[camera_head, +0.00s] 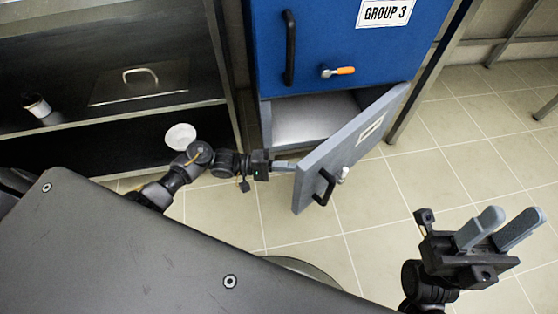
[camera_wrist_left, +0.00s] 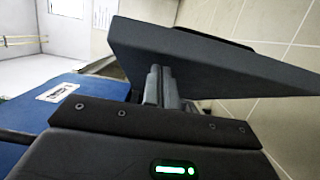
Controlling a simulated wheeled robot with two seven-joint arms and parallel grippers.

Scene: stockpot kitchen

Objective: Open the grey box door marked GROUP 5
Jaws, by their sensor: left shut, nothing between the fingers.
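The grey box door (camera_head: 335,155) is swung partly open, away from the grey box below the blue one. Its white label (camera_head: 371,128) is too slanted to read. A black handle (camera_head: 324,187) and a small latch lever (camera_head: 342,175) are on its outer face. My left gripper (camera_head: 291,165) is shut and empty, its fingertips at the door's free edge, on the inner side. In the left wrist view the closed fingers (camera_wrist_left: 158,72) reach the dark door panel (camera_wrist_left: 205,60); contact is hard to tell. My right gripper (camera_head: 512,215) is open and empty, right of the door.
A blue door marked GROUP 3 (camera_head: 345,45), with a black handle and orange-tipped latch, is shut above. The grey box interior (camera_head: 305,120) shows a bare floor. Dark shelves (camera_head: 100,115) with a white bowl (camera_head: 180,136) stand left. Tiled floor (camera_head: 400,200) is free in front.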

